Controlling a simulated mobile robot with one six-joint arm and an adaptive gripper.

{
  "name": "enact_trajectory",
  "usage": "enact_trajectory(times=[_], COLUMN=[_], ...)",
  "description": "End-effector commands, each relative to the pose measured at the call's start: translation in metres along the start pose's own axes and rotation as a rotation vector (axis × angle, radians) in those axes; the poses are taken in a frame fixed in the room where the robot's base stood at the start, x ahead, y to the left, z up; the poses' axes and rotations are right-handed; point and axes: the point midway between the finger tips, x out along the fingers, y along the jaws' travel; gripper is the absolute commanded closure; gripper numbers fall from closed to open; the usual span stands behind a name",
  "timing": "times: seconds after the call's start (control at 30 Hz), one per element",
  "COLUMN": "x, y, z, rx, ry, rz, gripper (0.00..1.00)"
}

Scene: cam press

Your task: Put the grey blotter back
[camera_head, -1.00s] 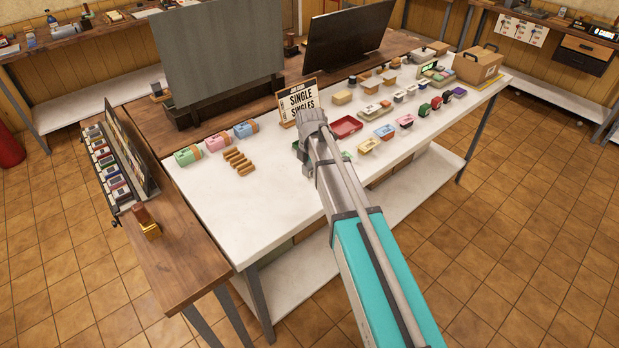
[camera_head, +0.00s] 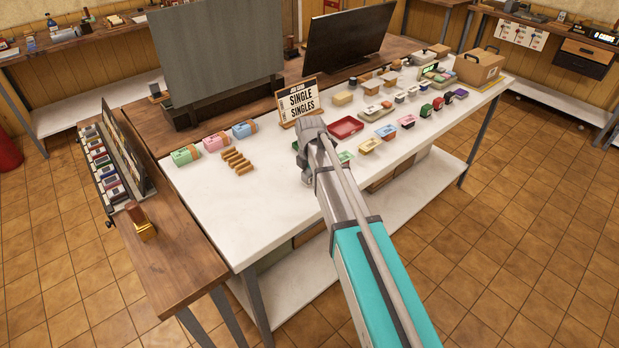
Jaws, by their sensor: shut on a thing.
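My gripper (camera_head: 306,175) points down over the white bench top (camera_head: 235,215), just left of a small green tray (camera_head: 345,157). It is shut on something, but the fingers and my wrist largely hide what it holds. I cannot make out the held thing's colour or whether it touches the bench. I cannot single out the grey blotter for certain. Small grey and white pieces (camera_head: 399,97) stand farther back on the bench, beside red, green, black and purple ones.
A sign (camera_head: 298,101) and a red tray (camera_head: 345,128) stand behind my gripper. Several brown pieces (camera_head: 236,161) lie to its left, with green, pink and blue boxes behind. A rack (camera_head: 104,170) of coloured items is far left. The bench's front left is clear.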

Motion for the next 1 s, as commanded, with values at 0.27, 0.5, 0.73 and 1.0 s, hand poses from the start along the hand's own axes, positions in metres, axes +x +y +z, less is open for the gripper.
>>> enact_trajectory(times=[0.27, 0.5, 0.73, 1.0], x=[0.0029, 0.0028, 0.0027, -0.0034], y=[0.0000, 0.0000, 0.0000, 0.0000], z=[0.0000, 0.0001, 0.0001, 0.0001], rx=[0.000, 0.000, 0.000, 0.000], ry=[0.000, 0.000, 0.000, 0.000], rz=[0.000, 0.000, 0.000, 0.000], gripper=[0.35, 0.15, 0.15, 0.15])
